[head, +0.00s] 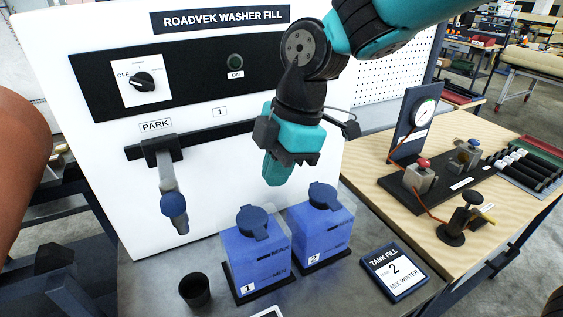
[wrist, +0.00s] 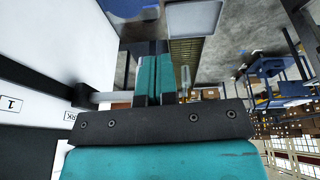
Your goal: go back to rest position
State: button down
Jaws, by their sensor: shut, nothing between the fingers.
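My gripper (head: 276,178) is shut and empty, with its teal fingers pointing down. It hangs above the two blue tanks, in front of the white washer fill panel (head: 300,60). In the wrist view the shut fingers (wrist: 152,50) lie side by side with nothing between them. Blue tank 1 (head: 262,262) and blue tank 2 (head: 328,240) stand upright below it, each with its dark blue cap down. The fill nozzle (head: 174,205) hangs in its holder under the PARK label at the left, apart from the gripper.
A black cup (head: 194,290) stands left of tank 1. The panel carries a selector knob (head: 143,82) and a lamp (head: 235,61). A wooden bench (head: 450,240) at the right holds a gauge board (head: 410,125).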

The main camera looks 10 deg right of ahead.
jog(key=s+d+f+m+b, duration=0.1)
jog(key=s+d+m, duration=0.3)
jog(key=s+m, duration=0.3)
jog(key=s+d+m+b, duration=0.2)
jog(key=s+d+m, duration=0.2)
jog(key=s+m, duration=0.3)
jog(key=shift+s+d+f+y, duration=0.2)
jog(key=shift+d+f+y, duration=0.15)
jog(key=shift+y, duration=0.05)
